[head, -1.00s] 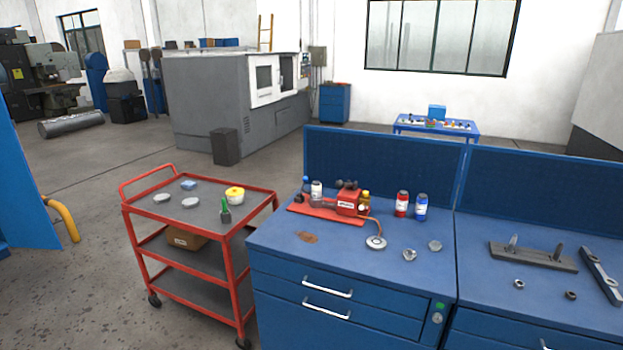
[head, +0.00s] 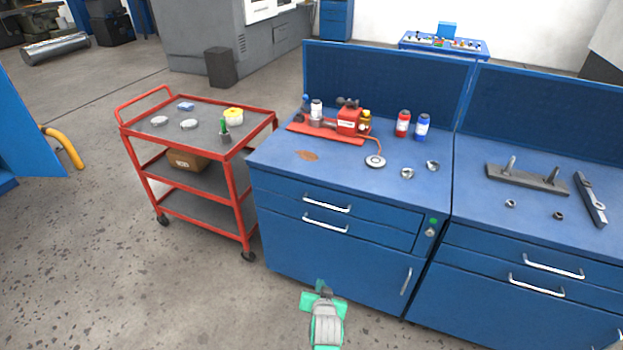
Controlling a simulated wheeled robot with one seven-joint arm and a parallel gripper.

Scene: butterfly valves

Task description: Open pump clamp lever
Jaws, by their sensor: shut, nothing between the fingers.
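The pump (head: 349,122), a small red box with a white label and dark parts on top, sits on a red base plate (head: 302,130) on the left blue workbench. Small dark fittings stand at the plate's left end. I cannot tell which part is the clamp lever or how it stands; it is too small. A thin copper-coloured line runs from the pump to a round gauge-like disc (head: 375,161). My gripper (head: 321,287), grey and teal, shows at the bottom, in front of the bench and well apart from the pump. It is shut and empty.
The blue workbench (head: 275,165) has drawers with protruding handles and a back panel. Red and blue bottles (head: 403,123) stand right of the pump. A red cart (head: 200,145) stands to the left. Floor is clear in front of the cart and bench.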

